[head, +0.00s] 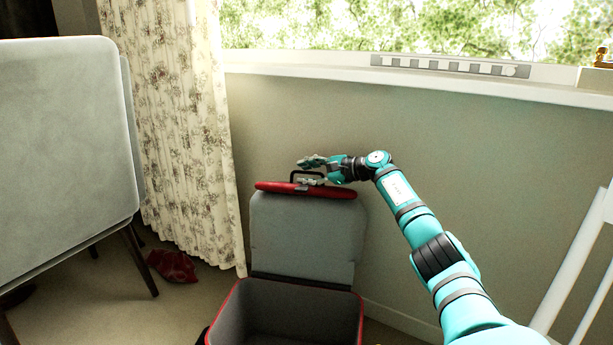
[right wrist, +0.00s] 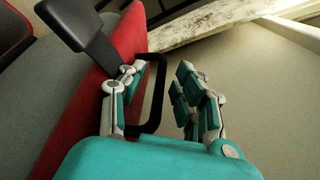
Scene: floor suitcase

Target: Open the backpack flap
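The backpack shows as a grey, red-edged suitcase (head: 285,315) on the floor against the wall. Its flap (head: 303,235) stands upright, open, with a red top edge and a black handle (head: 293,177). My right gripper (head: 309,173) is at the handle, fingers spread and pointing left. In the right wrist view the fingers (right wrist: 158,85) are apart, with the black handle loop (right wrist: 158,70) between them; I cannot tell whether they touch it. The red edge (right wrist: 85,105) lies close beside the left finger. My left gripper is not in view.
A grey folded table or panel (head: 60,160) stands at left, beside a floral curtain (head: 180,120). A red item (head: 172,265) lies on the floor. A window sill (head: 420,85) runs above the wall. A white frame (head: 580,270) stands at right.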

